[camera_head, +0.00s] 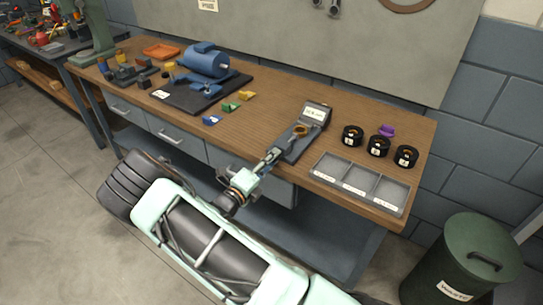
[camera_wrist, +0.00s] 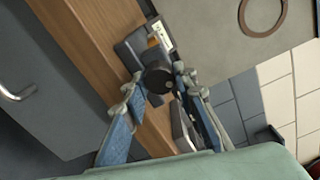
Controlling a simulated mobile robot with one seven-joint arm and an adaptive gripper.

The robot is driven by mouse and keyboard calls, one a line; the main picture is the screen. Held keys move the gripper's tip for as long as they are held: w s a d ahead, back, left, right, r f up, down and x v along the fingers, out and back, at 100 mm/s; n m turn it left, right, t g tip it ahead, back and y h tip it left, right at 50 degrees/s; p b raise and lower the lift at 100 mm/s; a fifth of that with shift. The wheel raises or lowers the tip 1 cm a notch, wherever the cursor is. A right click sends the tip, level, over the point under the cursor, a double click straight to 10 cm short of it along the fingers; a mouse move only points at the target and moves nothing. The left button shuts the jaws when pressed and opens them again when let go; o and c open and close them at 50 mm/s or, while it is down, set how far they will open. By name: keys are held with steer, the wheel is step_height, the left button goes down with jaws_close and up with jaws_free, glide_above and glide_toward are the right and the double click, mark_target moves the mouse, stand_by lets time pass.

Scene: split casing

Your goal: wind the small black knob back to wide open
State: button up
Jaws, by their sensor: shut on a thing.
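The small black knob (camera_wrist: 158,78) shows in the wrist view as a round dark end between my fingertips. My gripper (camera_wrist: 160,73) is shut on it, with one blue-padded finger on each side. In the head view my gripper (camera_head: 272,156) reaches over the bench's front edge to the near end of a grey measuring device (camera_head: 296,145), and it hides the knob there. The device has a display box (camera_head: 314,113) at its far end, with a brass-coloured ring (camera_head: 300,130) in front of it. The display's reading is too small to make out.
A grey tray with three compartments (camera_head: 358,185) lies right of the device. Several black ring-shaped parts (camera_head: 378,146) and a purple piece (camera_head: 387,131) stand behind it. A blue motor (camera_head: 206,62) sits at the left on a dark mat. A green bin (camera_head: 463,262) stands at the right.

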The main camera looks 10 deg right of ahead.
steer(key=shift+n+p, duration=1.05)
steer(key=shift+n, duration=2.55)
steer(key=o, duration=1.2)
steer(key=shift+c, duration=0.2)
steer(key=v, duration=0.8)
